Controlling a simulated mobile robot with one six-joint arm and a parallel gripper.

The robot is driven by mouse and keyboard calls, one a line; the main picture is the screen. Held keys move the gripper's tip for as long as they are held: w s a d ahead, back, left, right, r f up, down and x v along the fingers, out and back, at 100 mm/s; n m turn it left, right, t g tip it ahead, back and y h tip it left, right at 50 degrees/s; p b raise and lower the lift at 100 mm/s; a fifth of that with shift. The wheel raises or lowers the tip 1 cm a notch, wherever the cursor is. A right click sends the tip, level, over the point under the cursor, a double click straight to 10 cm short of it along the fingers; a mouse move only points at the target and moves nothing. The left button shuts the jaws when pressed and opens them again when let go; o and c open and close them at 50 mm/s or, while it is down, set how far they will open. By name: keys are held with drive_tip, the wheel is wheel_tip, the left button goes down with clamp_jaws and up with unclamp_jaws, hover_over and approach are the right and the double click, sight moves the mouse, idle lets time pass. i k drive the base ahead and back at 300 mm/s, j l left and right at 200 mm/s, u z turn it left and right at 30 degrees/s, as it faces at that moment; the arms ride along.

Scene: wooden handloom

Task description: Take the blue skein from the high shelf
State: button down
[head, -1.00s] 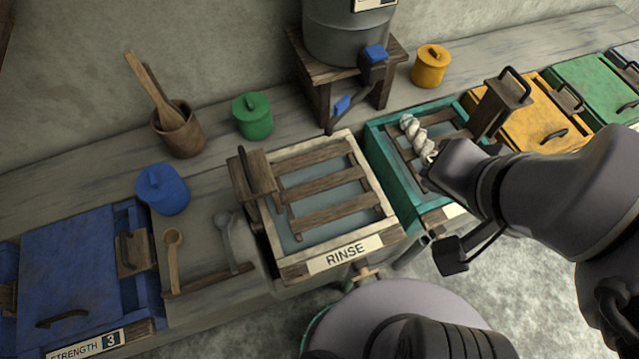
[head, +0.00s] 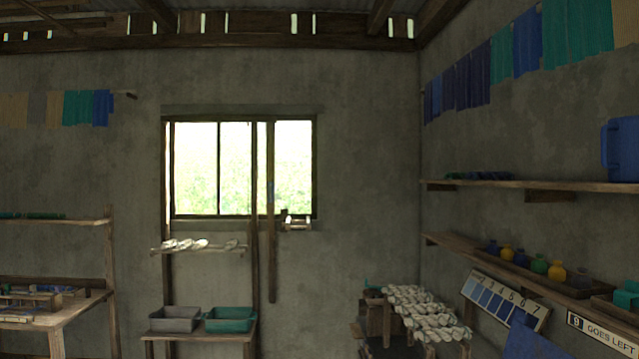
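On the right wall, a high shelf (head: 530,184) holds a low row of small dark blue rolls (head: 485,176) near its left end; they may be skeins, but are too small and dark to tell apart. A large blue jug-like container (head: 622,150) stands at the shelf's right end. My gripper and arm are not in this view, so what the gripper holds is hidden.
A lower shelf (head: 455,241) carries small coloured jars (head: 539,264). White skeins (head: 425,312) lie on a stand in the corner. Grey (head: 175,320) and green (head: 229,320) trays sit below the window. Left shelf (head: 55,221) holds green rolls. Coloured cloths (head: 527,40) hang above.

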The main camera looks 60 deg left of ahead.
sight(477, 174)
drive_tip(key=u, duration=1.2)
drive_tip(key=i+j+u, duration=0.1)
drive_tip(key=j, duration=0.25)
drive_tip(key=i+j, duration=0.2)
drive_tip(key=j+u, duration=0.05)
drive_tip(key=j, duration=0.1)
